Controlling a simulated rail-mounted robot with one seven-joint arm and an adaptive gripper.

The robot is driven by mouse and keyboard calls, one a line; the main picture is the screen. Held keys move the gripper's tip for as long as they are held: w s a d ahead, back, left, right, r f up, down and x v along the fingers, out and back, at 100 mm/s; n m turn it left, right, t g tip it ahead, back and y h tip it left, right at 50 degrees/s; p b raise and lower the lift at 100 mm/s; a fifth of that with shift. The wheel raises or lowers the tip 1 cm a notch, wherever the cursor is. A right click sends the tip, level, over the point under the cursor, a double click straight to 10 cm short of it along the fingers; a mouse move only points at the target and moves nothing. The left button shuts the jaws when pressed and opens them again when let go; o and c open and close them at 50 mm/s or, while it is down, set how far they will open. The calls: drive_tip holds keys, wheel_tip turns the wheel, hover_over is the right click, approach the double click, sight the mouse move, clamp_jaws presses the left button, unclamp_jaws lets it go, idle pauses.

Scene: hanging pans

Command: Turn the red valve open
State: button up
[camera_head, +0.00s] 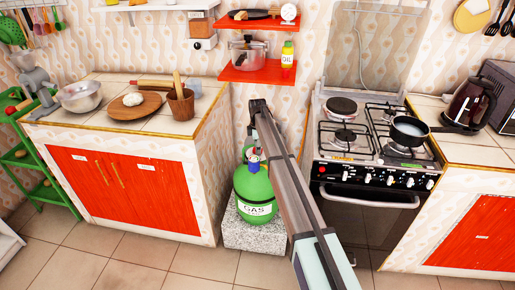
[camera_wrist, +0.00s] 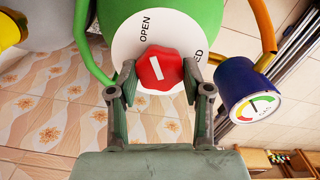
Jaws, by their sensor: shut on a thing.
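The red valve (camera_wrist: 160,70) sits on a round white dial (camera_wrist: 184,29) in the wrist view. The word OPEN shows at the dial's upper left; a word ending in ED shows at its right, partly hidden. A short white bar on the valve stands nearly upright in the picture, its top leaning slightly left. My gripper (camera_wrist: 159,78) is shut on the valve, one finger at each side. The green gas bottle (camera_head: 256,190) stands below my arm in the head view. There the fingers and valve are too small and covered to make out.
A blue gauge (camera_wrist: 243,83) sits close to the right finger. The bottle stands on a stone block (camera_head: 252,236) in a gap between the red-doored cabinet (camera_head: 125,190) and the stove (camera_head: 375,150). Red shelves (camera_head: 257,75) hang above.

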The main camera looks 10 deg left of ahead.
drive_tip(key=shift+f, duration=0.1)
drive_tip(key=o, duration=1.2)
drive_tip(key=shift+c, duration=0.2)
wheel_tip(320, 180, up, 12)
drive_tip(key=shift+d, duration=0.1)
